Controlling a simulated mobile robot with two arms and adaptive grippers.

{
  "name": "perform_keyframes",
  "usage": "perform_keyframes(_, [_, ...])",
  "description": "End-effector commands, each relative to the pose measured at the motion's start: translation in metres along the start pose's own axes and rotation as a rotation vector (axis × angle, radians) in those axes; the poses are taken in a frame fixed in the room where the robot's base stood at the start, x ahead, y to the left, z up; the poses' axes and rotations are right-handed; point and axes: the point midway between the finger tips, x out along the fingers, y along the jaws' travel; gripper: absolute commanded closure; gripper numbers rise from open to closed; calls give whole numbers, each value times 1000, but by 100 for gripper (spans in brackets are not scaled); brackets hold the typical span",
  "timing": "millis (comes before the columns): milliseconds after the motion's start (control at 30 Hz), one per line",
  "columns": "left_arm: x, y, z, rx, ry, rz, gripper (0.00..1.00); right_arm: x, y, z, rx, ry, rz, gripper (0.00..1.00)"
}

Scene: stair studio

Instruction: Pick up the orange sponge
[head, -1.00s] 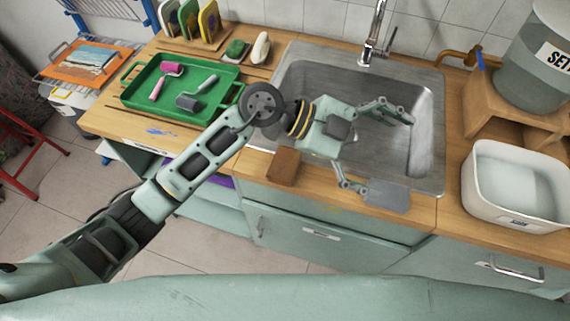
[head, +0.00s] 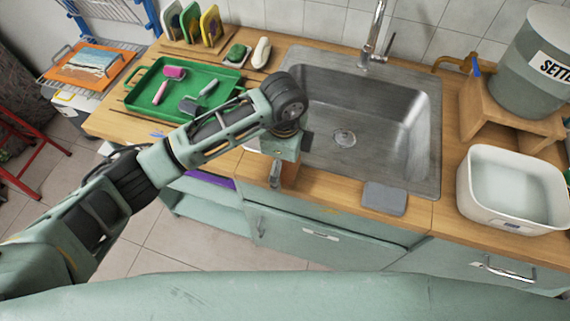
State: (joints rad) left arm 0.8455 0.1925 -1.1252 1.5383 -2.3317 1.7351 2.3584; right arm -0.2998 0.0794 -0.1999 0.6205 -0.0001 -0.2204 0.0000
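The orange-brown block that looks like the orange sponge (head: 289,178) lies at the counter's front edge, left of centre below the sink. It is partly covered by my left gripper (head: 284,172), which points down over it. One finger shows at the block's left side. The other finger is hidden, so I cannot tell whether the gripper is closed on the block. My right gripper is not in view.
A grey flat pad (head: 384,198) lies on the counter front. The empty sink (head: 375,125) is behind. A green tray (head: 150,75) with paint rollers is left; a white tub (head: 512,205) is right. A faucet (head: 374,40) stands behind the sink.

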Motion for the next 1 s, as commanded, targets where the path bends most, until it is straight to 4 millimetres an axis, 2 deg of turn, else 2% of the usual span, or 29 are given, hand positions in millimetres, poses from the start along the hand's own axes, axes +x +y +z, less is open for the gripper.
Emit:
perform_keyframes(167, [16, -1, 0, 0, 1, -1, 4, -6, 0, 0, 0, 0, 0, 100])
perform_keyframes(400, [18, -1, 0, 1, 1, -2, 5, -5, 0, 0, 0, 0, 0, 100])
perform_keyframes(767, [18, -1, 0, 1, 2, -2, 36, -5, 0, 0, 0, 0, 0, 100])
perform_keyframes(1000, [18, -1, 0, 1, 2, -2, 39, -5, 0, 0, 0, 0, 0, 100])
